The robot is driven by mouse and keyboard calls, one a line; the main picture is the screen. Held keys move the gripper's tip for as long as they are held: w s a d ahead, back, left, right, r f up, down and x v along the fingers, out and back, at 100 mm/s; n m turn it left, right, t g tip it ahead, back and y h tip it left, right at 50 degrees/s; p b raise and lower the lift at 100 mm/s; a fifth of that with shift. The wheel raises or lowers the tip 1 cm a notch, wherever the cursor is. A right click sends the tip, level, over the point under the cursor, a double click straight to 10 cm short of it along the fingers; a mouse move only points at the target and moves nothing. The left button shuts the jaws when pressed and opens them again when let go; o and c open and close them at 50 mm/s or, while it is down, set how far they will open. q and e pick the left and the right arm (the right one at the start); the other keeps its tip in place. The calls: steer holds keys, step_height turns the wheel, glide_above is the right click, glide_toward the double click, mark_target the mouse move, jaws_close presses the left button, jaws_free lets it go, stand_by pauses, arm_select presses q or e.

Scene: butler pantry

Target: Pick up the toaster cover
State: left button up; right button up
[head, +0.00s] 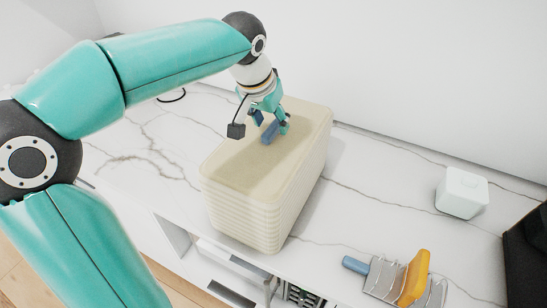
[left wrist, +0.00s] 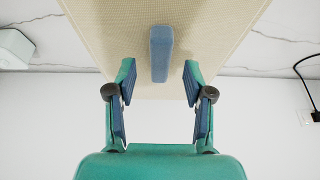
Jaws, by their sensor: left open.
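The toaster cover (head: 235,165) is a cream, ribbed, box-shaped cover standing upright on the marble counter. A blue tab (head: 270,132) sticks up from its top. My left gripper (head: 269,120) is over the far part of the cover's top, pointing down. In the left wrist view the cover (left wrist: 110,25) fills the upper middle. The left gripper (left wrist: 159,72) is open there, with the blue tab (left wrist: 160,53) between the lines of its two fingers, apart from both. The fingers partly hide the tab in the head view. My right gripper is not in view.
A white rounded cube (head: 462,195) stands on the counter at the right. Near the front edge lies a blue-handled metal tool (head: 380,275) with a yellow-orange piece (head: 415,275). A dark object (head: 528,255) is at the right edge. The wall is close behind the cover.

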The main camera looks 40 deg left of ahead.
arm_select(q)
steer(key=shift+w+a+f, duration=0.1)
steer(key=shift+w+f, duration=0.2)
steer(key=shift+f, duration=0.35)
jaws_close()
